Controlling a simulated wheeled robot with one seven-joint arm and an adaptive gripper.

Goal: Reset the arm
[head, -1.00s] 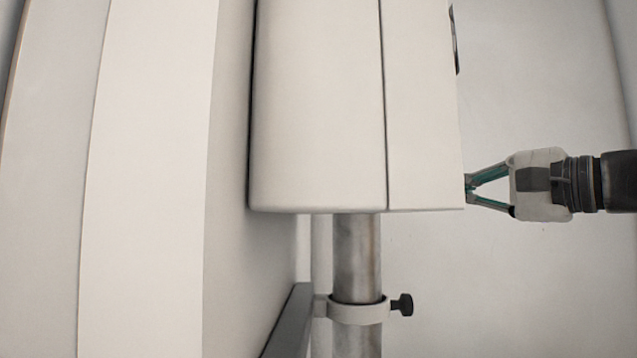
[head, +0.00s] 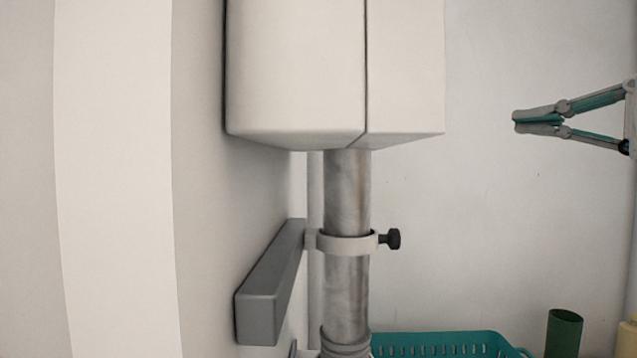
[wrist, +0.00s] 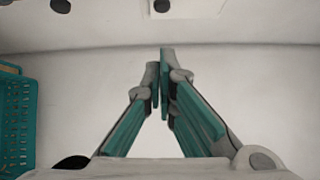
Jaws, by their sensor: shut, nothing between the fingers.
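My gripper (head: 517,122) is at the right of the head view, its teal-padded fingers pointing left. The fingertips meet and hold nothing. The gripper is clear of the white box (head: 405,75), with a gap of pale wall between them. In the wrist view my gripper (wrist: 163,68) also shows shut, with its tips together over a plain pale surface. The rest of the arm is outside the head view.
A metal pole (head: 346,195) with a clamp and black knob (head: 390,239) stands below the box. A grey bar (head: 258,310) juts out at its left. A teal basket (head: 450,338) and a green cylinder (head: 564,332) are at the bottom right.

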